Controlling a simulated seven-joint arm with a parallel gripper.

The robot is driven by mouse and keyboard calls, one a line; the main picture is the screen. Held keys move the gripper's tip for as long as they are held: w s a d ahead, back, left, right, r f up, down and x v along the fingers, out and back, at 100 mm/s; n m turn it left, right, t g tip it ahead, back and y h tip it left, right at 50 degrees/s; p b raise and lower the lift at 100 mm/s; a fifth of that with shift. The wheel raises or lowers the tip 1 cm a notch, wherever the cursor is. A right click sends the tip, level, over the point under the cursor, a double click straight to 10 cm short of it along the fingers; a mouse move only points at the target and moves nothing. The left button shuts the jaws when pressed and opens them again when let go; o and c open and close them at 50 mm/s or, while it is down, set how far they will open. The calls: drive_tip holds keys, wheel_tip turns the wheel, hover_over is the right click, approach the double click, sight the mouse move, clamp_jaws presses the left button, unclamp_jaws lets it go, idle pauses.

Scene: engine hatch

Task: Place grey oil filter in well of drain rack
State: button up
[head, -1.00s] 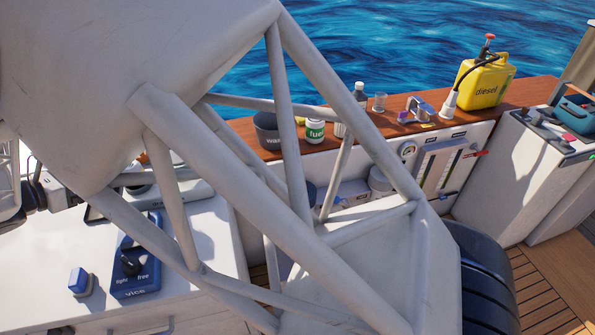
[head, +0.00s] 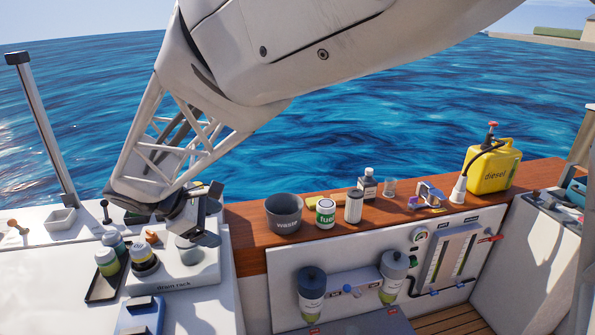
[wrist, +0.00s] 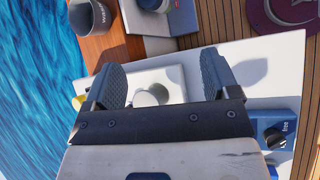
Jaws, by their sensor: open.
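The drain rack (head: 180,279) is a pale block with a label on the left counter. A grey cylinder (head: 187,254), which looks like the grey oil filter, stands upright at its right part; how deep it sits in a well is hidden. A dark filter with a yellow band (head: 143,262) stands at its left part. My gripper (head: 208,228) is just above the grey cylinder, pointing down. In the wrist view the rack (wrist: 177,80) lies below, and the jaws (wrist: 160,82) are open, with a pale round top (wrist: 150,94) between them and gaps either side.
Green-labelled jars (head: 107,262) stand left of the rack on a dark tray (head: 97,292).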

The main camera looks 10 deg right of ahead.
drive_tip(key=s+d+r+m+y, duration=0.1)
drive_tip(key=s+d+m+y, duration=0.6)
drive_tip(key=s+d+m, duration=0.9)
drive_tip(key=shift+s+d+r+y, duration=0.3)
drive_tip(key=shift+s+d, duration=2.9)
drive_tip(key=shift+s, duration=0.35)
drive_tip(key=shift+c, duration=0.4)
